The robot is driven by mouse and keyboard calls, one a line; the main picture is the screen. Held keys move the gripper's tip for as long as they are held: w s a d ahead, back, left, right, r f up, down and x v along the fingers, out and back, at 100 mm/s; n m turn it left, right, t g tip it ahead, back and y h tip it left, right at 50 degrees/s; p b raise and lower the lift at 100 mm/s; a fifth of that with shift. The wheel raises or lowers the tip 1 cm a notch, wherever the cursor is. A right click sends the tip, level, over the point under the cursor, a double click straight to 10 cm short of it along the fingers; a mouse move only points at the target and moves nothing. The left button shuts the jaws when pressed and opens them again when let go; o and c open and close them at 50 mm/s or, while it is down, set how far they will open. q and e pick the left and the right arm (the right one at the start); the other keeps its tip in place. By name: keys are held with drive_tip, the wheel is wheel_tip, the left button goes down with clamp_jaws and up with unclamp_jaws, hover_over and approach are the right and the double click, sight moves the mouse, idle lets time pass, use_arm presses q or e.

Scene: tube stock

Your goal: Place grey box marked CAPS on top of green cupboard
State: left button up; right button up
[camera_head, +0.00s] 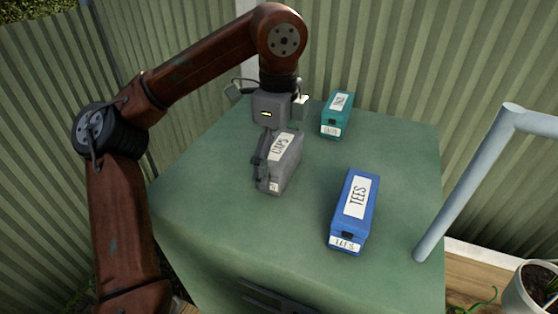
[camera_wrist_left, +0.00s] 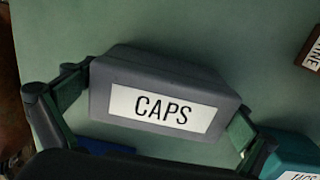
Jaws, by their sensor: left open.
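The grey box marked CAPS (camera_head: 284,165) is on the top of the green cupboard (camera_head: 220,205), left of its middle. In the left wrist view the grey box (camera_wrist_left: 165,98) shows its white label, between the two fingers. My left gripper (camera_head: 277,152) is over the box and open, with one finger at each end. In the left wrist view the left gripper's (camera_wrist_left: 152,112) fingers are close to the box; I cannot tell whether they touch it. The box's underside is hidden. My right gripper is not in view.
A blue box marked TEES (camera_head: 355,210) and a teal box (camera_head: 337,115) stand on the cupboard top to the right. A brown box (camera_wrist_left: 312,52) shows at the left wrist view's edge. A pale pipe (camera_head: 470,185) rises by the right side. Ribbed walls stand behind.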

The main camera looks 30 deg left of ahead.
sight(277, 149)
use_arm(q)
drive_tip(key=shift+s+r, duration=0.3)
drive_tip(key=shift+s, duration=0.2)
drive_tip(key=shift+s+r, duration=0.25)
drive_tip(key=shift+s, duration=0.2)
drive_tip(key=shift+w+r, duration=0.3)
drive_tip(key=shift+r, duration=0.2)
drive_tip(key=shift+w+r, duration=0.25)
drive_tip(key=shift+r, duration=0.2)
drive_tip(key=r, duration=0.4)
drive_tip(key=shift+s+r, duration=0.35)
drive_tip(key=r, duration=0.2)
drive_tip(key=shift+w+r, duration=0.35)
drive_tip(key=shift+r, duration=0.05)
drive_tip(key=shift+s+r, duration=0.15)
drive_tip(key=shift+r, duration=0.4)
drive_tip(key=shift+s+r, duration=0.15)
drive_tip(key=shift+r, duration=0.35)
drive_tip(key=shift+w, duration=0.15)
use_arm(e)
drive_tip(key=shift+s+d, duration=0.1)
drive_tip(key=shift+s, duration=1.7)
